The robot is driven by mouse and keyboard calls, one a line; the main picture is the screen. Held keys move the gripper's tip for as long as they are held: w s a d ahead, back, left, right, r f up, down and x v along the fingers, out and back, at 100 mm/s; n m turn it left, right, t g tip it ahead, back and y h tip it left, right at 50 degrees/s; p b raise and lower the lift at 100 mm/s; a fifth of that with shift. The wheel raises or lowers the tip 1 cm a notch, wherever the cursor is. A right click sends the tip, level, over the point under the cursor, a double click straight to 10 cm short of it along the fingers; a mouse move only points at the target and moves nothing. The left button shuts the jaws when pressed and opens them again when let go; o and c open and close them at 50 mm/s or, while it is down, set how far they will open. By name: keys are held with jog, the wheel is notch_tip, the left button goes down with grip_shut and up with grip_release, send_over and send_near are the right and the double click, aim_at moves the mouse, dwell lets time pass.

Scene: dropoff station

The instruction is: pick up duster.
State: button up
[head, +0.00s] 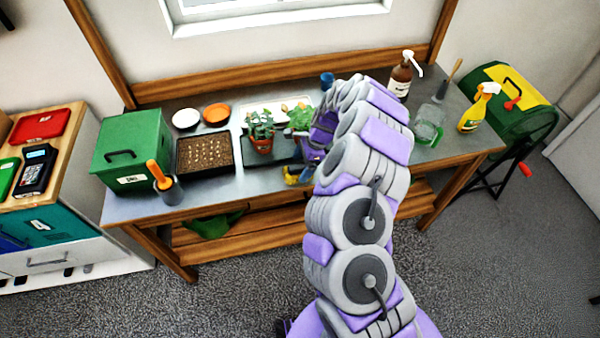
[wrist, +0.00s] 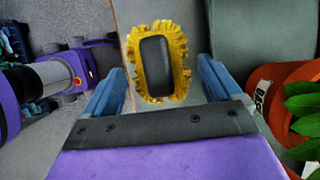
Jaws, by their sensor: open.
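The duster (wrist: 152,85) has a fuzzy yellow rim around a black oblong middle. In the wrist view it lies in front of my gripper (wrist: 161,68), roughly between the two blue fingers, which are apart and empty. I cannot tell from this view how far the fingertips are from it. In the head view, a yellow patch at the front edge of the bench (head: 215,190) looks like the duster (head: 291,179). My arm reaches over the bench and partly hides that area and my gripper.
A potted plant (head: 262,135) in a terracotta pot stands close by; its pot (wrist: 285,95) shows right of my gripper. A seed tray (head: 206,168), green box (head: 133,150) and orange-handled tool (head: 157,172) stand left. A pump bottle (head: 401,80), glass jar (head: 428,122) and spray bottle (head: 475,112) stand right.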

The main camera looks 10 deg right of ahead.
jog(key=shift+a+f, duration=0.65)
jog(key=shift+f, duration=0.1)
jog(key=shift+a+f, duration=0.15)
jog(key=shift+a, duration=0.3)
jog(key=shift+d, duration=0.7)
jog(key=c, duration=0.5)
jog(key=shift+a, duration=0.5)
jog(key=c, duration=0.7)
